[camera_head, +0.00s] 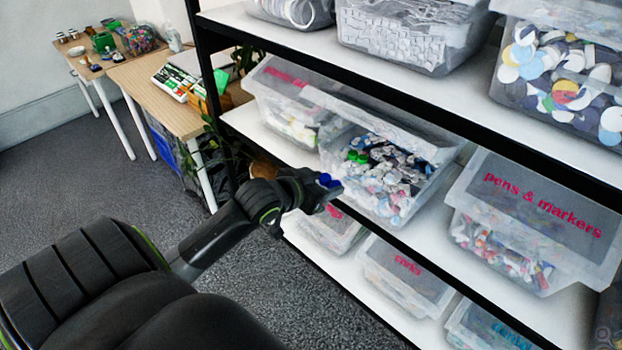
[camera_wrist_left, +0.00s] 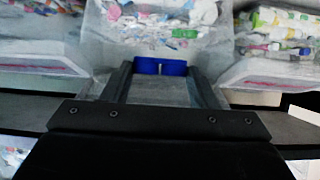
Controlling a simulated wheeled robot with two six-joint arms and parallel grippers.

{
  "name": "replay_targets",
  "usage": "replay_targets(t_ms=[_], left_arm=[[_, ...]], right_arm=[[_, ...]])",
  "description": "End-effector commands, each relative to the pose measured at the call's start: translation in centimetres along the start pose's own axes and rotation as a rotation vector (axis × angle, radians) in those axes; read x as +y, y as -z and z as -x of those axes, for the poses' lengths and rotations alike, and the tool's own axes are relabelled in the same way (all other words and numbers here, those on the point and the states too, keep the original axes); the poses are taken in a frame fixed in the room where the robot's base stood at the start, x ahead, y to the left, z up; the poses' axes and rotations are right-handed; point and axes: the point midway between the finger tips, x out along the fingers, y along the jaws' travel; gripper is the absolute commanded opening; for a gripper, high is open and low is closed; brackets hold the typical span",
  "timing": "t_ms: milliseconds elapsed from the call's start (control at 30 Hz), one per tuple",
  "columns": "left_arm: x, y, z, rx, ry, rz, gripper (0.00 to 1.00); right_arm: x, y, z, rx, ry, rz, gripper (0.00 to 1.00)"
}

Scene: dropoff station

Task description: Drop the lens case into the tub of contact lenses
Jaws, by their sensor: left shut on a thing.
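The blue lens case (camera_head: 326,180) is held between the fingertips of my left gripper (camera_head: 328,188). In the left wrist view the blue case (camera_wrist_left: 160,66) shows between the two dark fingers of the gripper (camera_wrist_left: 160,72). The clear tub of contact lenses (camera_head: 425,186), open at the top with a mix of white, green and other small pieces in it, stands on the middle shelf. The gripper is in front of the tub's left side, near the shelf edge. In the left wrist view the tub (camera_wrist_left: 105,52) lies just beyond the case. My right gripper is not in view.
A lidded clear tub (camera_head: 275,85) stands left of it, and a tub marked "pens & markers" (camera_head: 520,215) stands right. The upper shelf (camera_head: 330,45) overhangs the tubs. More tubs sit on the lower shelf. A wooden desk (camera_head: 160,105) stands at the back left.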

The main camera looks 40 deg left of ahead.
Motion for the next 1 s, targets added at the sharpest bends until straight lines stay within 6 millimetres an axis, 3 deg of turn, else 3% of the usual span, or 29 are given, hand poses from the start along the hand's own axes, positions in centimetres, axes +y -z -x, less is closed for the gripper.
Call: replay_targets(t_ms=[233,1000], left_arm=[[0.1,1.1,-3.5,0.003,-0.001,0.002,0.32],[0.0,4.6,-12.7,0.001,-0.001,0.001,0.32]], right_arm=[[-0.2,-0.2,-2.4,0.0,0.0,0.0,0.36],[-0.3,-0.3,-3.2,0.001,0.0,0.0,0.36]])
